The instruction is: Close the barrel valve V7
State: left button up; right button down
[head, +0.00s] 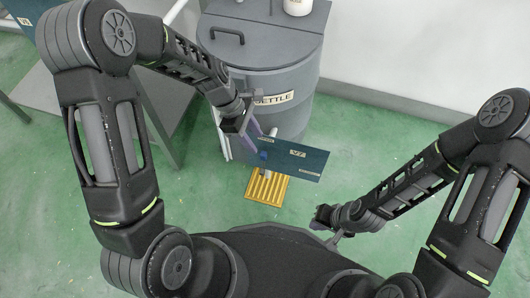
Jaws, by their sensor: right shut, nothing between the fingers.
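The valve V7 is marked by a dark blue plate with a V7 label (298,154) in front of the grey kettle barrel (275,115). A small blue part (263,155) shows at the plate's left end, with a pale spout below it. My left gripper (246,128) is at the barrel's front, just above and left of the blue part. A purple piece shows beside its fingers; whether it is held cannot be made out. My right gripper (322,216) is shut and empty, low and right of the plate, apart from it.
A yellow slatted tray (267,188) lies on the green floor below the spout. The barrel's lid has a black handle (227,36) and a white container (297,7) stands behind it. A grey table (165,95) is at left. The floor at right is clear.

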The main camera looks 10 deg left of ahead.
aim_at(263, 153)
pick_arm(q)
jog(key=shift+f, duration=0.1)
jog(key=b+x, duration=0.2)
jog(key=x, duration=0.4)
jog(key=shift+d+f+b, duration=0.1)
jog(key=shift+f+b, duration=0.2)
jog(key=shift+b, duration=0.1)
jog(key=shift+d+f, duration=0.25)
jog(key=shift+f, duration=0.25)
jog(key=shift+c, duration=0.6)
grip_shut()
